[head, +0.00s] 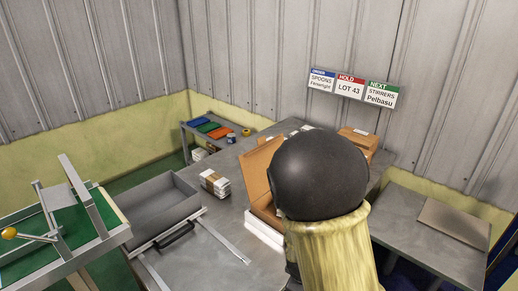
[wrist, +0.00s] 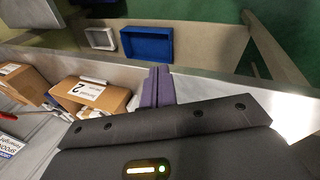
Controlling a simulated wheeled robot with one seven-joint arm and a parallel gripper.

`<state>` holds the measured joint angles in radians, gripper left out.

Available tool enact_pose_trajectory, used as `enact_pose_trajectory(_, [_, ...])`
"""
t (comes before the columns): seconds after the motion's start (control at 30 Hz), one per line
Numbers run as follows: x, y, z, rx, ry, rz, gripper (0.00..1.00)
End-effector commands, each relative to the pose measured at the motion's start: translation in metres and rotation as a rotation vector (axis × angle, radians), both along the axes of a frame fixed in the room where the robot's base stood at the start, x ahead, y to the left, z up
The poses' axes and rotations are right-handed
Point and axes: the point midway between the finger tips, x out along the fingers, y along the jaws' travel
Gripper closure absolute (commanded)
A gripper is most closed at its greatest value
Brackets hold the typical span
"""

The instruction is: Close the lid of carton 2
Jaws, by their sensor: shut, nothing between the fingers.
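A brown carton with a white label reading 2 (wrist: 115,99) is left of my gripper in the wrist view. I cannot tell from that view how its lid stands. In the head view an open carton has its brown lid (head: 260,166) standing up, and my black and yellow arm hides much of it. I cannot tell whether it is the carton labelled 2. My gripper's purple fingers (wrist: 158,87) are together and empty, apart from the labelled carton. In the head view the arm hides the fingers.
Another brown box (head: 358,141) stands behind my arm. A stack of white packs (head: 215,184) and a grey tray (head: 163,205) are on the left. A side table (head: 430,235) is at right. In the wrist view a blue bin (wrist: 147,43) lies beyond the table edge.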

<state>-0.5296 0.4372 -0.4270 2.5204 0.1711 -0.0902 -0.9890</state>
Motion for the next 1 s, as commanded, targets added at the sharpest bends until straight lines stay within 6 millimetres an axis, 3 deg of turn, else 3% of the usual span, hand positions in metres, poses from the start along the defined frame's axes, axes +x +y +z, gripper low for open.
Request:
enact_pose_trajectory(0.2, [-0.026,-0.005,0.043,0.250,0.021,-0.424,1.00])
enact_pose_trajectory(0.5, [-0.062,-0.018,0.091,0.393,0.025,-0.874,1.00])
enact_pose_trajectory(1.0, [-0.067,-0.020,0.095,0.402,0.025,-0.930,1.00])
